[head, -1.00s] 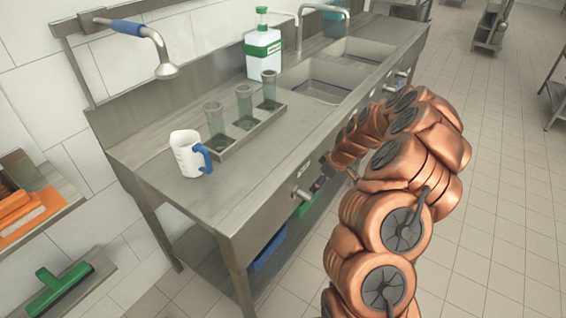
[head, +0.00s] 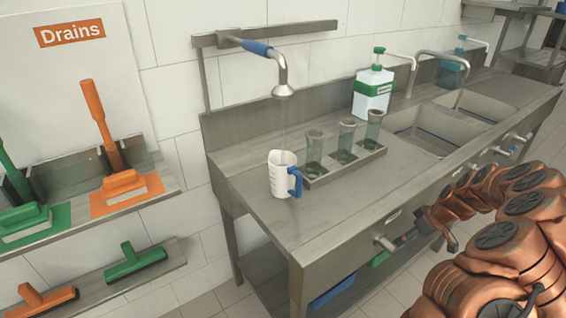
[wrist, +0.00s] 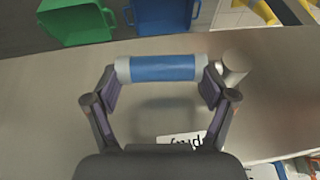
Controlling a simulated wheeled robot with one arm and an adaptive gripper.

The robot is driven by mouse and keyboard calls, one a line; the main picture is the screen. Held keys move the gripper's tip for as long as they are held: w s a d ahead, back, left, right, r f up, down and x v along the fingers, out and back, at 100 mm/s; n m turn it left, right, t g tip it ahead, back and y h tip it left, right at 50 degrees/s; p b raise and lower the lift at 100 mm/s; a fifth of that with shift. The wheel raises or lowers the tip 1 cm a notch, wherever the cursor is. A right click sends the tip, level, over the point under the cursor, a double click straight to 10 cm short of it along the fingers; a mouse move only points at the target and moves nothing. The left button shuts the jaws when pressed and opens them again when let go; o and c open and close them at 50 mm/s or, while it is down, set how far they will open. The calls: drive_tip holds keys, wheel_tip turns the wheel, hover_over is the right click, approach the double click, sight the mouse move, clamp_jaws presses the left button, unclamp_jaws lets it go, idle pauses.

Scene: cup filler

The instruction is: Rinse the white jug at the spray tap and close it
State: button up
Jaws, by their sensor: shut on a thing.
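The white jug (head: 282,176) with a blue handle stands upright on the steel counter (head: 250,190), below the spray tap's head (head: 283,91). A faint thin streak, which looks like water, hangs between the spray head and the jug. The spray tap has a blue grip (head: 257,47). My gripper (head: 418,232) is at the counter's front edge by a valve (head: 385,244). In the wrist view my gripper (wrist: 162,82) is shut across a blue valve handle (wrist: 163,68) with grey ends. A partly hidden label (wrist: 183,141) reading "pray" shows below it.
A rack (head: 316,183) with several clear beakers stands right of the jug. A soap bottle (head: 373,92) and sink basins (head: 425,130) are farther right. Shelves with orange and green brushes and squeegees (head: 135,262) are at left. Green (wrist: 75,22) and blue bins sit under the counter.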

drive_tip(key=shift+f+y+b, duration=0.3)
drive_tip(key=shift+f+b, duration=0.1)
drive_tip(key=shift+b, duration=0.2)
drive_tip(key=shift+d+f+g+b, duration=0.1)
drive_tip(key=shift+f+g+b, duration=0.05)
drive_tip(key=shift+g+b, duration=0.2)
drive_tip(key=shift+f+y+b, duration=0.35)
drive_tip(key=shift+y+b, duration=0.05)
drive_tip(key=shift+b, duration=0.45)
drive_tip(key=shift+r+g+y+b, duration=0.15)
drive_tip(key=shift+g+y+b, duration=0.1)
drive_tip(key=shift+y+b, duration=0.1)
drive_tip(key=shift+f+m+y+b, duration=0.3)
drive_tip(key=shift+f+b, duration=0.15)
drive_tip(key=shift+b, duration=0.45)
drive_tip(key=shift+r, duration=0.2)
idle(1.5)
